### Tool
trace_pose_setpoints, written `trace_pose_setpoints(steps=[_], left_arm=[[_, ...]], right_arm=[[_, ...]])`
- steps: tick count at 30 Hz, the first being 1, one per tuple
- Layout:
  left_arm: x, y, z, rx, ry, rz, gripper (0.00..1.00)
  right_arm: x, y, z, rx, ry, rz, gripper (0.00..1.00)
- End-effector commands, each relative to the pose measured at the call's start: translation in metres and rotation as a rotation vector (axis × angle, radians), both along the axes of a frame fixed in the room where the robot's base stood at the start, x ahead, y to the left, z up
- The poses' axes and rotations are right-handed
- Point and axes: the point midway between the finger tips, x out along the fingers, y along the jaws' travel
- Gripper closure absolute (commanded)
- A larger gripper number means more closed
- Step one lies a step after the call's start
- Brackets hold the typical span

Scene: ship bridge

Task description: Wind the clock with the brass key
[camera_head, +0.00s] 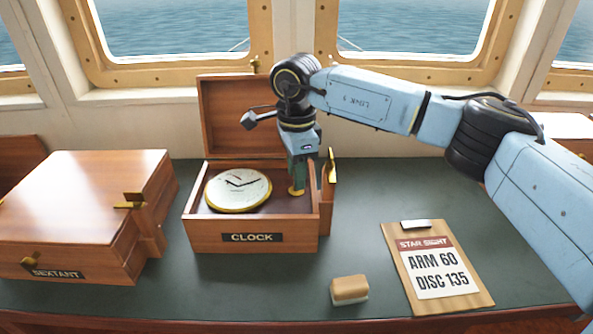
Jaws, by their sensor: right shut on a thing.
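The clock (238,190), a round white dial with black hands and a gold rim, lies face up in the left part of an open wooden box (210,232) labelled CLOCK. The box's lid (232,120) stands raised at the back. My right gripper (297,180) points down into the right part of the box, beside the clock and apart from its dial. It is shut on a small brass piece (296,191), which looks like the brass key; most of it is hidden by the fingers. My left gripper is out of view.
A closed wooden SEXTANT box (85,205) with brass fittings stands at left. A brass fitting (332,166) rises at the CLOCK box's right side. A tan-and-white block (350,289) and a clipboard (436,268) reading ARM 60, DISC 135 lie in front. The green tabletop (370,195) is clear right of the box.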

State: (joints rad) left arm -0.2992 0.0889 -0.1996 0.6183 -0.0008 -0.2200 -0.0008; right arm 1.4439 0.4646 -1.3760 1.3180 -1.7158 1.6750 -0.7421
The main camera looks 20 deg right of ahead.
Motion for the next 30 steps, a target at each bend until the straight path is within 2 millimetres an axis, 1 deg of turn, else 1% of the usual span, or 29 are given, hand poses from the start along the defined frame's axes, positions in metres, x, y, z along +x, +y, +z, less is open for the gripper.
trace_pose_setpoints(steps=[6,15,21,30], left_arm=[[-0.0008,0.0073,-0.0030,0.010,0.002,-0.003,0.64],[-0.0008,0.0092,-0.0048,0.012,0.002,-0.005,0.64],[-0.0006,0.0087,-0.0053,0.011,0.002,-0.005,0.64],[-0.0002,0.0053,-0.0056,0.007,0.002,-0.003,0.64]], right_arm=[[0.0001,0.0000,0.0003,0.000,-0.001,0.177,0.88],[0.0001,0.0000,0.0003,0.000,-0.001,0.354,0.88],[0.0001,0.0001,0.0004,0.000,-0.001,0.413,0.88],[0.0001,0.0002,0.0005,0.001,-0.001,0.433,0.88]])
